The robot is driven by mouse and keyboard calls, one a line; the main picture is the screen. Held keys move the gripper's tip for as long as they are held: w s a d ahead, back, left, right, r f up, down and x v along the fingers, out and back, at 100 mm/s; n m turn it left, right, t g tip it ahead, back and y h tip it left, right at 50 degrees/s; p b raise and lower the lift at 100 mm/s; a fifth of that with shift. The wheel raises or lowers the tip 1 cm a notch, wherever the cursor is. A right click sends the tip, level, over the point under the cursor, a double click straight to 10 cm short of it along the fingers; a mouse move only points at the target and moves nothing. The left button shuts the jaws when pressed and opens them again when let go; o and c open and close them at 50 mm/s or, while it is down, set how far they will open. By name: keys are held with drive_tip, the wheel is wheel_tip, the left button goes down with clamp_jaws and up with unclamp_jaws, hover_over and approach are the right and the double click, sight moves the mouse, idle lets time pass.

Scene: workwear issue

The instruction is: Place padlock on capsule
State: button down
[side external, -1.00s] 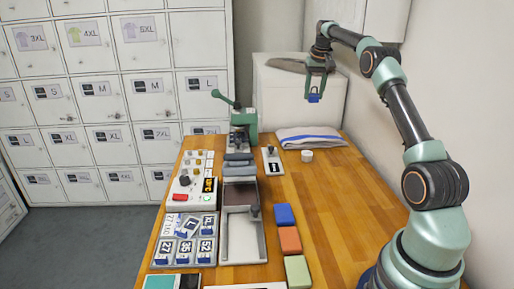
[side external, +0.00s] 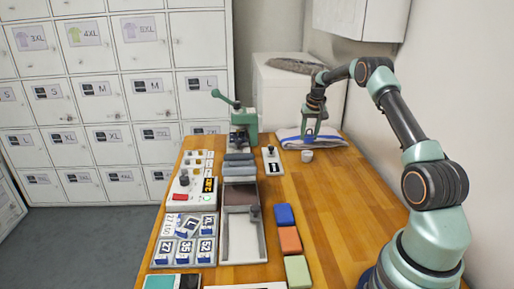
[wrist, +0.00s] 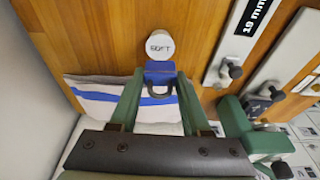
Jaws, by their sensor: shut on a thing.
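A blue padlock (wrist: 160,68) with a dark shackle is held between the two green fingers of my gripper (wrist: 161,82) in the wrist view. In the side view my gripper (side external: 310,134) points down, with the padlock (side external: 308,140) at its tips. A small round white piece with dark lettering on top, apparently the capsule (wrist: 160,45), stands on the wooden table just beyond the padlock. It also shows in the side view (side external: 307,156), just in front of the gripper. I cannot tell whether padlock and capsule touch.
A folded white cloth with a blue stripe (side external: 331,139) lies behind and beside the gripper. A green lever press (side external: 245,122) stands to the left, with a labelled plate (side external: 271,160) nearer. Blue, orange and green blocks lie nearer the camera. The wooden table (side external: 335,190) right of them is clear.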

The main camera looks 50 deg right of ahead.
sight(308, 142)
drive_tip(key=shift+s+a+x, duration=0.15)
drive_tip(key=shift+s+x, duration=0.05)
drive_tip(key=shift+x, duration=0.8)
drive_tip(key=shift+s+a+x, duration=0.15)
drive_tip(key=shift+x, duration=0.9)
drive_tip(key=shift+f, duration=0.2)
drive_tip(key=shift+c, duration=1.8)
unclamp_jaws()
